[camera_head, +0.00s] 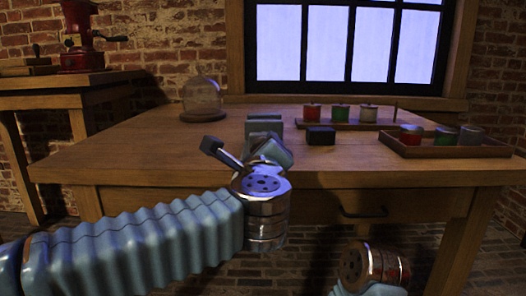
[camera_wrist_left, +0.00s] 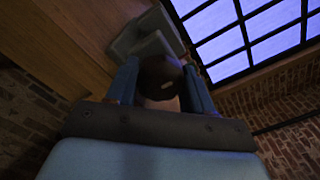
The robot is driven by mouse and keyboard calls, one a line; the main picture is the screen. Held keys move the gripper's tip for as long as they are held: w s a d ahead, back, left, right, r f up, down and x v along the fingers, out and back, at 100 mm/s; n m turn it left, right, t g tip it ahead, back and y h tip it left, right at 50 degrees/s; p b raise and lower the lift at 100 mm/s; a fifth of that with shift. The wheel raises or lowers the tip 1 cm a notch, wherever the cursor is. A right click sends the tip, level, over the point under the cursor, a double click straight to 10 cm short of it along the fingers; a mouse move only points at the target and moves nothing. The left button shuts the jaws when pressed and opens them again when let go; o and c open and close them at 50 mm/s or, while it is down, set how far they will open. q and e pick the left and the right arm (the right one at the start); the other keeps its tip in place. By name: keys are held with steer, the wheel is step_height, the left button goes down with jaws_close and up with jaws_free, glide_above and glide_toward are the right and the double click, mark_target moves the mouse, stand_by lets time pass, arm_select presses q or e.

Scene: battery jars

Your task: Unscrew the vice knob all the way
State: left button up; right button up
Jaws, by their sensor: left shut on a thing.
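In the left wrist view the vice (camera_wrist_left: 143,38) is just past my fingertips. My left gripper (camera_wrist_left: 158,80) is shut on a dark round knob (camera_wrist_left: 159,76), with one blue finger on each side of it. In the head view my left gripper (camera_head: 245,155) is at the front of the vice, and its fingers are partly hidden by the wrist. My right arm shows at the bottom right, but its fingers are out of view.
A black block (camera_head: 321,136) lies on the table right of the vice. Small jars stand on a rear wooden rack (camera_head: 350,126) and in a wooden tray (camera_head: 450,150) at the right. A glass dome (camera_head: 202,97) stands at the back left. The table's left part is clear.

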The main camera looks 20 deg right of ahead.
arm_select(q)
steer(key=o, duration=1)
steer(key=shift+o, duration=0.2)
steer(key=v, duration=1.3)
steer(key=shift+s, duration=0.35)
steer(key=shift+a, duration=0.1)
